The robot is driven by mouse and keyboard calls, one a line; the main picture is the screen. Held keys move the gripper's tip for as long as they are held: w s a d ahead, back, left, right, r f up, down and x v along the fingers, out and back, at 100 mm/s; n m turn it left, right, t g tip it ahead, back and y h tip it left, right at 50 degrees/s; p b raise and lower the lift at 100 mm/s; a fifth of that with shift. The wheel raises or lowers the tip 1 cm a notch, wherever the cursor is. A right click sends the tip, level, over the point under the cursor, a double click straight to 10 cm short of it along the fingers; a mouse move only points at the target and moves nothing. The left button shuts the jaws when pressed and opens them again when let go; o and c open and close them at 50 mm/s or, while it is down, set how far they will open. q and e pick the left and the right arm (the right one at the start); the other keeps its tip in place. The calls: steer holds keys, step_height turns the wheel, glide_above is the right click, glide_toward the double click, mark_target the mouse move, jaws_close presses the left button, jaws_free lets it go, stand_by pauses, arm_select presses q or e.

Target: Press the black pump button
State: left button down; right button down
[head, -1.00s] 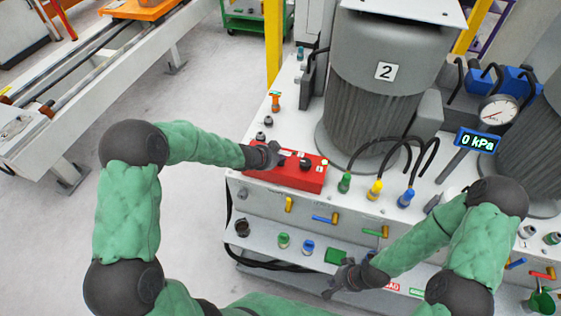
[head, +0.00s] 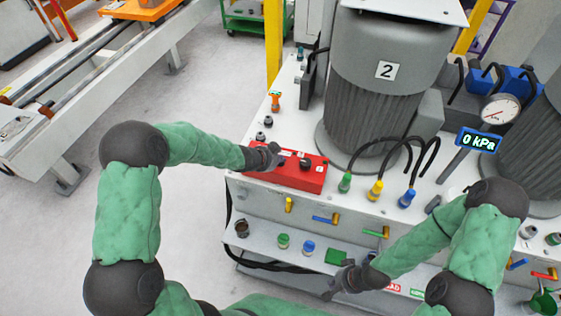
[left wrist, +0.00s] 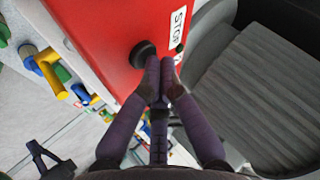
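The red control box (head: 287,176) lies on the front left of the white bench. A black button (head: 305,162) stands on its top; in the left wrist view a round black button (left wrist: 142,54) shows on the red face, near a white STOP label (left wrist: 178,28). My left gripper (head: 279,154) is over the box, left of the button. In the left wrist view its fingers (left wrist: 160,78) are together and empty, tips close beside the button; I cannot tell whether they touch. My right gripper (head: 329,292) is in front of the bench's lower shelf, fingers apart and empty.
A grey motor marked 2 (head: 386,95) stands behind the box. Green, yellow and blue hose connectors (head: 376,190) are to its right. A gauge (head: 499,110) has a display (head: 478,141) reading 0 kPa. Valve handles (head: 326,219) line the bench front.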

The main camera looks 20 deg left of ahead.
mark_target(280, 164)
arm_select(q)
steer(key=shift+r+p, duration=0.8)
step_height(280, 164, up, 5)
steer(key=p, duration=0.4)
steer(key=shift+r+p, duration=0.1)
steer(key=shift+p, duration=0.3)
stand_by(0.6)
